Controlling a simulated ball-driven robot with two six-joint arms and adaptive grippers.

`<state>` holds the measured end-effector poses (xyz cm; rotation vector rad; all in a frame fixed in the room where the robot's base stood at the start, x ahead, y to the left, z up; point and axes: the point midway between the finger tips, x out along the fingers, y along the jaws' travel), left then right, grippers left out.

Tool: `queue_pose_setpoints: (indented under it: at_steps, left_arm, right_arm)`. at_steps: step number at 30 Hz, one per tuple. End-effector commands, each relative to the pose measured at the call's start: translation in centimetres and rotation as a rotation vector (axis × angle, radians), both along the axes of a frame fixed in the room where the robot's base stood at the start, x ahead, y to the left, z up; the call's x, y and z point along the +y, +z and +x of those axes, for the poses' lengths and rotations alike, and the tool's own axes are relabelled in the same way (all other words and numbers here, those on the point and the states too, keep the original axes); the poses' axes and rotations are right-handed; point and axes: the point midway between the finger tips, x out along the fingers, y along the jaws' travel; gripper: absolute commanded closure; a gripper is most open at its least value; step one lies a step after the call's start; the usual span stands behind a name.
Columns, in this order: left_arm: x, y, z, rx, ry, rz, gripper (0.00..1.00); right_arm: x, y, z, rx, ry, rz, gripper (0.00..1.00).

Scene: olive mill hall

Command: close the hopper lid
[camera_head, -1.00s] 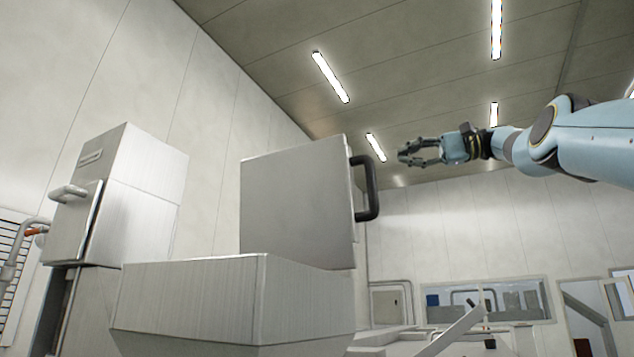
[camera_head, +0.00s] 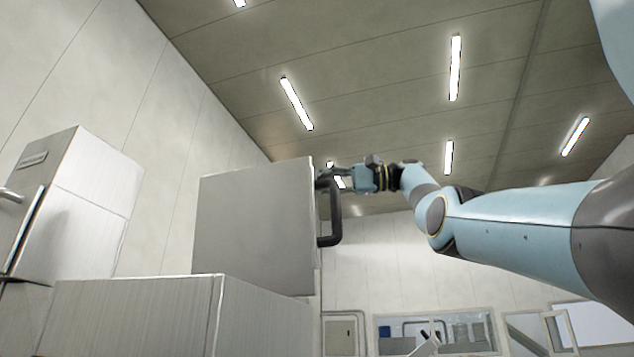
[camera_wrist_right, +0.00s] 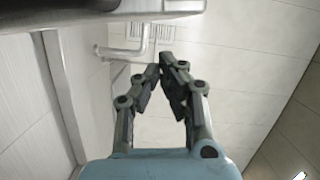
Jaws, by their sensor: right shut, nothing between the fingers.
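The hopper lid (camera_head: 255,232) is a flat grey metal panel standing upright, raised above the hopper (camera_head: 150,312) in the head view. A dark bar handle (camera_head: 334,215) is on its right edge. My right gripper (camera_head: 326,178) is at the upper end of the handle; the tips partly overlap it there, and I cannot tell whether they touch. In the right wrist view the fingers of the gripper (camera_wrist_right: 163,68) converge at the tips with nothing between them. A blurred dark bar crosses the top left of that view. My left gripper is not in view.
A tall grey metal cabinet (camera_head: 80,210) stands left of the hopper. A white pipe (camera_wrist_right: 135,52) and a louvred grille (camera_wrist_right: 152,31) show beyond the fingers in the wrist view. The space above the lid and right of the handle, around my arm, looks clear.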

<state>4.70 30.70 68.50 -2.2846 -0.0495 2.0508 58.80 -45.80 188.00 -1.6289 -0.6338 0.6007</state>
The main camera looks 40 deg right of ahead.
Motion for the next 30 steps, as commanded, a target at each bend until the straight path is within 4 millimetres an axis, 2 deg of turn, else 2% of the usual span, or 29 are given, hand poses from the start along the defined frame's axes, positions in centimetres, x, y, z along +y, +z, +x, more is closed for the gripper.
queue_pose_setpoints:
  at_steps: [2,9,23,30]
  left_arm:
    - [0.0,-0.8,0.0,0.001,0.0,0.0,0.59]
    - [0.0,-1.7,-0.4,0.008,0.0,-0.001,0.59]
    - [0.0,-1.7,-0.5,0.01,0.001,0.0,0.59]
    - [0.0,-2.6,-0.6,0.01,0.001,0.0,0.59]
  right_arm:
    - [0.6,-0.6,-0.3,0.0,0.0,-0.004,1.0]
    - [2.1,-0.6,-1.2,0.0,0.001,-0.003,1.0]
    - [2.4,-0.5,-1.4,0.001,0.002,-0.001,1.0]
    - [3.5,-0.7,-1.8,0.0,0.002,-0.002,1.0]
